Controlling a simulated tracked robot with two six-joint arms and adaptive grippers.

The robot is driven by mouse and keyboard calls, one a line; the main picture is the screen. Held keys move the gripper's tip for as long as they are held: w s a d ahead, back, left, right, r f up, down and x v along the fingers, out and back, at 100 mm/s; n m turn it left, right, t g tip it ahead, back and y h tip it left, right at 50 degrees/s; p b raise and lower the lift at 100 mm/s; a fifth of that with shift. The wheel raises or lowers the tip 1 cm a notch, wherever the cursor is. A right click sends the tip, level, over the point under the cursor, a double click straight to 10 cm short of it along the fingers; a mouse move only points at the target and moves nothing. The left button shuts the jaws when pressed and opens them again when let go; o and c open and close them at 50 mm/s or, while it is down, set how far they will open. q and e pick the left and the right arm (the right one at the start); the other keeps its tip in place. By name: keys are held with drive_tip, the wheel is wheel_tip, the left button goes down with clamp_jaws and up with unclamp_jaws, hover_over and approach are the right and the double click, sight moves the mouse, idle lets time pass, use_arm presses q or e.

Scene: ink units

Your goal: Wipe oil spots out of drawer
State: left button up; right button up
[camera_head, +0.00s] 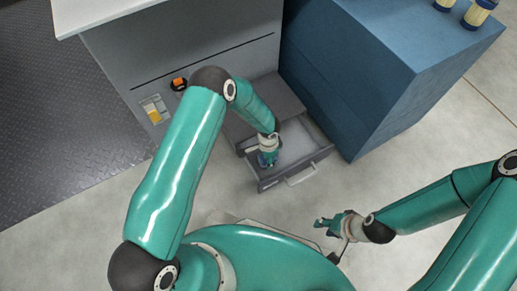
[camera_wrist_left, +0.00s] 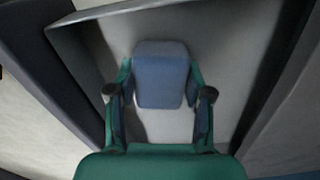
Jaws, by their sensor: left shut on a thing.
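The drawer (camera_head: 305,162) is pulled out of the grey cabinet, its front and bar handle facing me. My left gripper (camera_head: 267,158) reaches down into it. In the left wrist view my left gripper (camera_wrist_left: 160,98) is shut on a blue block-like pad (camera_wrist_left: 161,72), held between its two fingers over the pale drawer floor (camera_wrist_left: 225,50). Whether the pad touches the floor is hard to tell. No oil spots can be made out; the arm and pad hide part of the floor. My right gripper (camera_head: 328,236) is empty and looks open, outside the drawer to its lower right.
The grey cabinet (camera_head: 235,45) has an orange-and-black knob (camera_head: 179,84) and a yellow label (camera_head: 155,110). A blue cabinet (camera_head: 375,70) stands close to the drawer's right, with yellow-and-blue containers (camera_head: 478,13) on top. The floor (camera_head: 440,130) to the right is clear.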

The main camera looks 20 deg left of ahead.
use_arm(q)
wheel_tip(320, 180, up, 2)
drive_tip(key=shift+a+r+p, duration=0.3)
drive_tip(key=shift+r+p, duration=0.35)
drive_tip(key=shift+r, duration=0.15)
drive_tip(key=shift+a+r+p, duration=0.1)
drive_tip(key=shift+r+p, duration=1)
drive_tip(key=shift+r, duration=0.85)
